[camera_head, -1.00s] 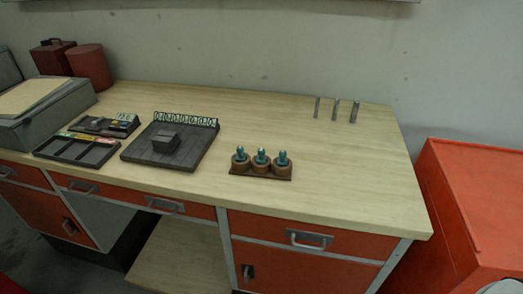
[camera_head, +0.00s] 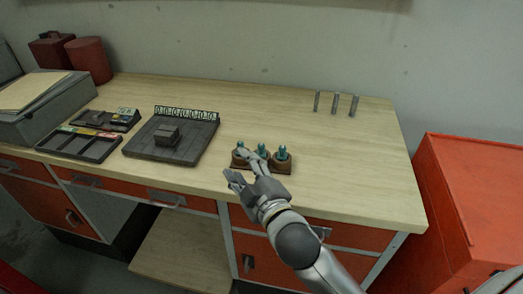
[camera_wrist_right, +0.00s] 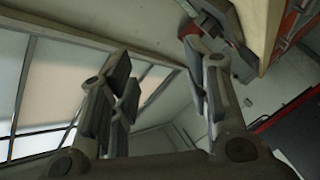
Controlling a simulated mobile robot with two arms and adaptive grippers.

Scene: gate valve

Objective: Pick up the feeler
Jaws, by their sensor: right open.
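I cannot tell for sure which thing is the feeler. I cannot tell whether the gripper touches the holder. My left gripper is not in view.
A dark plate (camera_head: 190,150) with a block and a row of ring-shaped parts lies left of the holder. A compartment tray (camera_head: 97,149) is farther left. Three grey pins (camera_head: 335,104) stand at the back right. The table's right side (camera_head: 355,165) is clear. A red cabinet (camera_head: 470,190) stands right.

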